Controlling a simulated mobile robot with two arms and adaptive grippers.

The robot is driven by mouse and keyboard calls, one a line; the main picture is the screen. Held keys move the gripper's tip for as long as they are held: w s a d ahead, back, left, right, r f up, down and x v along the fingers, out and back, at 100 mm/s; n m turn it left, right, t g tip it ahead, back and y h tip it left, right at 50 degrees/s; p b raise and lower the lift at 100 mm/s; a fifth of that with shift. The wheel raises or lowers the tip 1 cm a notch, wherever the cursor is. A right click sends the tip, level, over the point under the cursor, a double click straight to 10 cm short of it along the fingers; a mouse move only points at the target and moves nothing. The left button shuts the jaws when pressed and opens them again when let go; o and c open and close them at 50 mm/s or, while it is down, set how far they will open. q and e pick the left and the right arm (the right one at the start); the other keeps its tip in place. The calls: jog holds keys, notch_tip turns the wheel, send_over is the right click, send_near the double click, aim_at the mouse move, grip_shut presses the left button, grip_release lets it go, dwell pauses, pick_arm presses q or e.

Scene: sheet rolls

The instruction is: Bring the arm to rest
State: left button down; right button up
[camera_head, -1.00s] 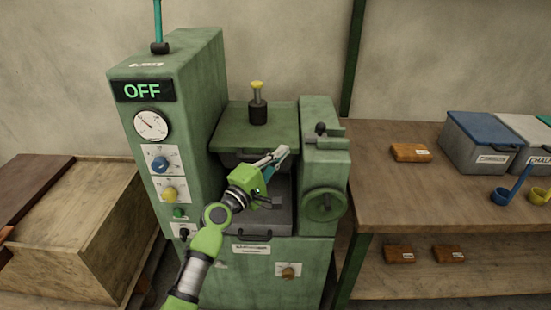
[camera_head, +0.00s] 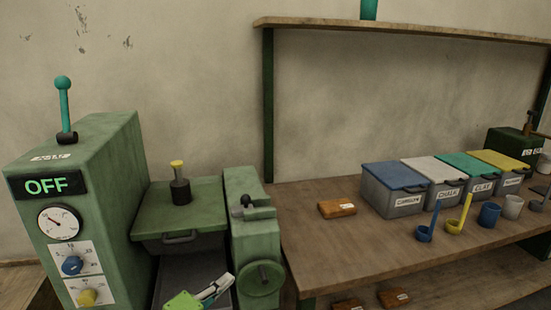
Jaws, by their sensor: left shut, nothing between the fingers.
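My left gripper (camera_head: 217,289) shows at the bottom of the head view, in front of the green machine (camera_head: 110,155). Its fingers are together with nothing between them. The rest of the left arm is below the picture's edge. The machine's display (camera_head: 46,186) reads OFF. My right gripper is not in view.
A handwheel (camera_head: 261,279) stands close to the right of the gripper. A workbench (camera_head: 330,240) to the right holds a wooden block (camera_head: 336,208), several lidded bins (camera_head: 395,188), scoops and cups. A shelf (camera_head: 420,31) runs above it.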

pick_arm(q)
jog(key=s+d+f+m+g, duration=0.3)
jog(key=s+f+m+g, duration=0.15)
jog(key=s+f, duration=0.55)
jog(key=s+a+f+m+g+y, duration=0.2)
jog(key=s+a, duration=0.1)
jog(key=s, duration=0.5)
jog(key=s+a+f+m+g+y, duration=0.2)
jog(key=s+a+m+y, duration=0.1)
jog(key=s, duration=0.5)
jog(key=s+a+f+m+g+y, duration=0.2)
jog(key=s+a+g, duration=0.1)
jog(key=s, duration=0.5)
notch_tip(320, 180, down, 28)
jog(key=s+r, duration=0.1)
jog(key=s, duration=0.1)
jog(key=s+a+f+g, duration=0.2)
jog(key=s+f, duration=1.3)
jog(key=s, duration=0.2)
jog(key=shift+a+f, duration=0.35)
jog(key=shift+m, duration=0.25)
jog(key=shift+w, duration=0.1)
